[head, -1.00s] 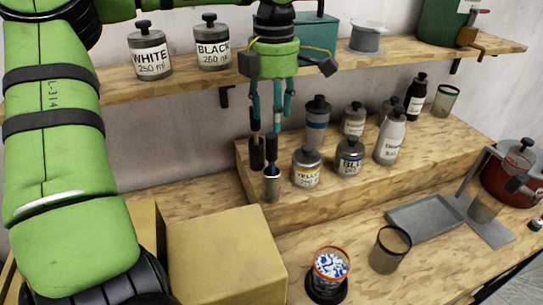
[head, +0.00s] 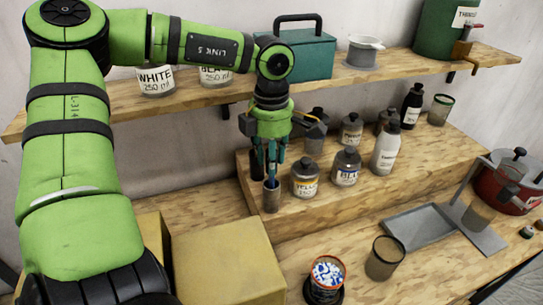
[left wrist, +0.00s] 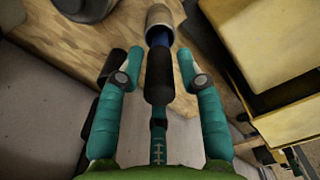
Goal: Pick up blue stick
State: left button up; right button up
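The blue stick (left wrist: 158,68) has a black end and a blue shaft, and stands in a small metal cup (left wrist: 160,20). In the head view the cup (head: 271,196) is at the left end of the raised wooden step, and the stick is mostly hidden by my fingers. My left gripper (head: 271,172) points down just above the cup. In the left wrist view its teal fingers (left wrist: 158,82) are spread on either side of the stick's black end, with gaps visible. The third finger lies below the stick's end. My right gripper is not in view.
A dark upright object (head: 256,164) stands close left of the fingers. A shelf (head: 190,102) runs behind my arm. Cardboard-coloured boxes (head: 228,262) are in front.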

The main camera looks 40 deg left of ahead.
pick_arm(q)
grip_shut()
jog(key=shift+r, duration=0.35)
notch_tip(320, 180, up, 9)
jog(key=b, duration=0.3)
jog(key=shift+f, duration=0.15)
jog(key=shift+r, duration=0.35)
